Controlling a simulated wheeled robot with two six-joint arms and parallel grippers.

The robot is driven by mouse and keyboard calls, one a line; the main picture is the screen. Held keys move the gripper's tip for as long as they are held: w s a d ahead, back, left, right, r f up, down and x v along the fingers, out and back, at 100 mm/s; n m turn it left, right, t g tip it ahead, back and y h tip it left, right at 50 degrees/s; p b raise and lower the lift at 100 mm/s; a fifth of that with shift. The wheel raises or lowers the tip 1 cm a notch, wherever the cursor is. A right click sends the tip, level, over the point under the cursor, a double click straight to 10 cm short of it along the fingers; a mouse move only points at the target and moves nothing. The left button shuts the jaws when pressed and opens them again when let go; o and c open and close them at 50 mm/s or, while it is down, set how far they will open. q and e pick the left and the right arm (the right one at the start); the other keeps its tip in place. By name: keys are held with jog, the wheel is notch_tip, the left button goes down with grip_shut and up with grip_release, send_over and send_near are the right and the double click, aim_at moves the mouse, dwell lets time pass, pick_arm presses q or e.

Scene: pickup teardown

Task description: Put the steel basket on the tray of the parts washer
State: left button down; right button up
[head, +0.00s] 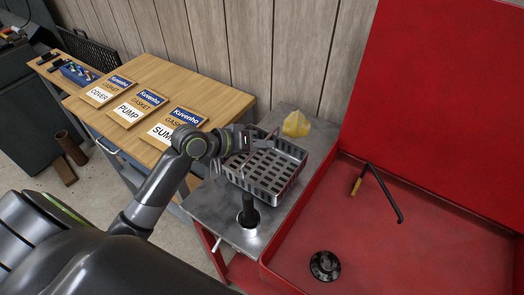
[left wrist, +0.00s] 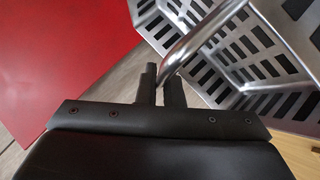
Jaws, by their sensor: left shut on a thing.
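The steel basket (head: 266,165) is a slotted metal basket with a bar handle. In the head view it is at the grey metal side shelf (head: 214,207) left of the red parts washer; I cannot tell whether it touches the shelf. My left gripper (head: 247,138) reaches it from the left and is shut on its handle. In the left wrist view the fingers (left wrist: 162,85) close around the bent steel handle bar, with the slotted basket (left wrist: 255,50) beyond. The washer's red tray (head: 430,235) lies to the right. My right gripper is not in view.
A dark brush-like item (head: 249,212) stands on the shelf just in front of the basket, and a yellow cloth (head: 296,124) lies behind it. The red tray holds a black spout (head: 384,192) and a round black drain (head: 325,265). Gasket packets (head: 138,107) lie on the wooden bench.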

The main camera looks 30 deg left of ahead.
pick_arm(q)
jog(key=shift+f, duration=1.3)
jog(key=shift+f, duration=0.1)
jog(key=c, duration=1.6)
grip_release()
jog(key=shift+o, duration=0.2)
jog(key=shift+s+a+r, duration=0.2)
jog(key=v, duration=1.1)
jog(key=shift+s+r, duration=0.15)
